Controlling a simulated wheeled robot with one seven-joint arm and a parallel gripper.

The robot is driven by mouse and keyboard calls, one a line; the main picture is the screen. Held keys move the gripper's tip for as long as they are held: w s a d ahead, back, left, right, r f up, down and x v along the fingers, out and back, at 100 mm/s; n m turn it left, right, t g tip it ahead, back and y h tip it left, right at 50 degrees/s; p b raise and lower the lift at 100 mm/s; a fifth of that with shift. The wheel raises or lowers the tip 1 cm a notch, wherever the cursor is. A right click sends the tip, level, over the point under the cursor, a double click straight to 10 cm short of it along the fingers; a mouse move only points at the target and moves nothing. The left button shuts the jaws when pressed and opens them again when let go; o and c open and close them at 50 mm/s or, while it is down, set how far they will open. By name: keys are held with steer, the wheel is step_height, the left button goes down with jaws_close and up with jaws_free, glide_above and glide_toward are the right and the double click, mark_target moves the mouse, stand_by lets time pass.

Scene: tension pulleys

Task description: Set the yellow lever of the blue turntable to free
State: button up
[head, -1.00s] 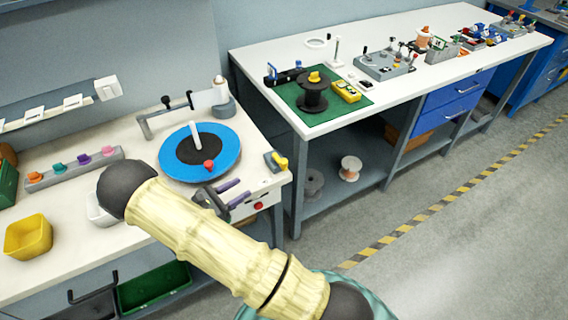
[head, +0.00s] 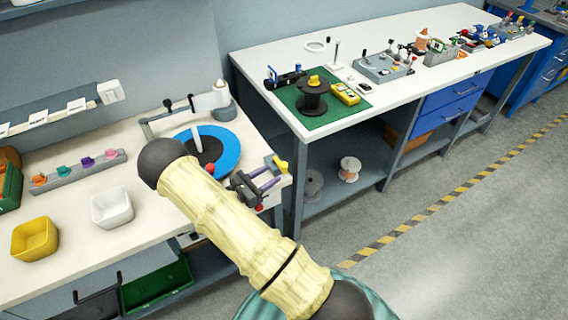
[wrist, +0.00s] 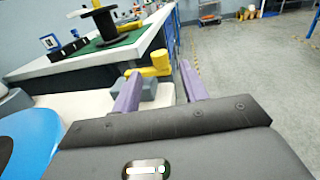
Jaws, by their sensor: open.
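The blue turntable (head: 228,148), a disc with a black centre, lies on the left bench, partly hidden by my arm; its edge also shows in the wrist view (wrist: 28,140). The yellow lever (head: 281,166) sits on a small grey block at the bench's right end. In the wrist view the yellow lever (wrist: 160,60) appears between my purple fingertips, its arm across the gap and its round knob towards the right finger. My gripper (head: 273,174) is open, close in front of the lever. Contact with it cannot be told.
A yellow bin (head: 35,240) and a white bin (head: 112,207) stand on the left bench. A grey bracket (head: 150,128) stands behind the turntable. The second bench (head: 385,110) carries a spool (head: 313,98) on a green mat. The floor at right is clear.

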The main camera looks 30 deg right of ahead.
mark_target(281, 168)
steer(key=d, duration=0.3)
steer(key=w+d+p, duration=0.1)
steer(key=d, duration=0.2)
steer(key=shift+w+d, duration=0.15)
steer(key=shift+d, duration=0.2)
jaws_close()
